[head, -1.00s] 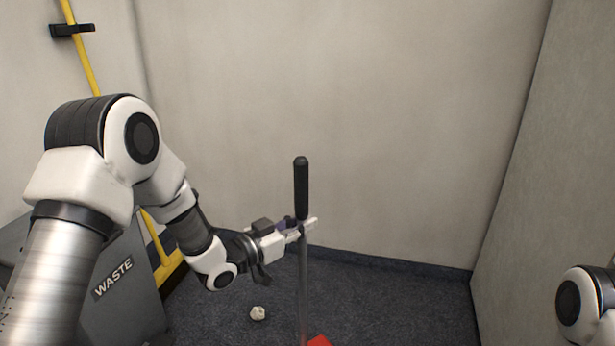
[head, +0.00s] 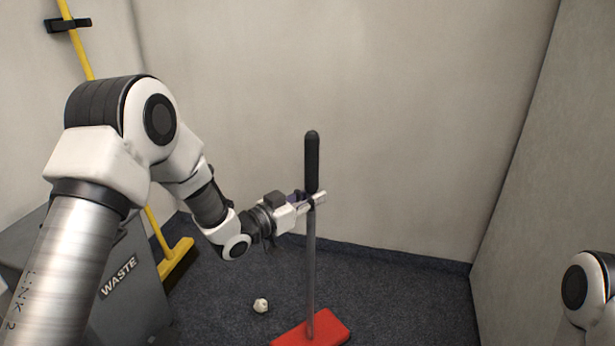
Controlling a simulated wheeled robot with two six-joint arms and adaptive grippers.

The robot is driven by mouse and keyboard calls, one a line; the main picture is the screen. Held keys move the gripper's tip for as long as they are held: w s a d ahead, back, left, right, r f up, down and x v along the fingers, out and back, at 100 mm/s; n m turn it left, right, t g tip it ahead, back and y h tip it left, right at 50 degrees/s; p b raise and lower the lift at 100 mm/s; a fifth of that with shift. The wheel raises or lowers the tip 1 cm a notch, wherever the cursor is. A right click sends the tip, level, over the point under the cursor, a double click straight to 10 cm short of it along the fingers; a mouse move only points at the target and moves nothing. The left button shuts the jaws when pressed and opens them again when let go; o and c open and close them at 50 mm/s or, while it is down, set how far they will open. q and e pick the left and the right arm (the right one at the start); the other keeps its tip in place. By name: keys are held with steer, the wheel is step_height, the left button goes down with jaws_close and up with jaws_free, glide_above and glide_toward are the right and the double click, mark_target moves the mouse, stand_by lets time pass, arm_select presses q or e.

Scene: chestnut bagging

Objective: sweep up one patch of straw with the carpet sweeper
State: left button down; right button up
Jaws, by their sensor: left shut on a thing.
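The carpet sweeper has a red head (head: 333,325) flat on the dark carpet and a grey pole (head: 311,265) with a black grip (head: 312,160) on top. It stands nearly upright at the lower middle of the head view. My left gripper (head: 313,200) is shut on the pole just below the black grip. No straw patch can be made out on the carpet in view. My right gripper is out of view; only part of my right arm shows at the right edge.
A grey waste bin (head: 125,310) stands at the left. A yellow broom (head: 178,256) leans in the left corner, in a black wall holder (head: 68,25). A small crumpled pale scrap (head: 261,305) lies on the carpet (head: 400,295) left of the sweeper. Walls close the back and right.

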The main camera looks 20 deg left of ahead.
mark_target(306, 186)
arm_select(q)
steer(key=shift+r+p, duration=1.05)
steer(key=shift+r, duration=0.75)
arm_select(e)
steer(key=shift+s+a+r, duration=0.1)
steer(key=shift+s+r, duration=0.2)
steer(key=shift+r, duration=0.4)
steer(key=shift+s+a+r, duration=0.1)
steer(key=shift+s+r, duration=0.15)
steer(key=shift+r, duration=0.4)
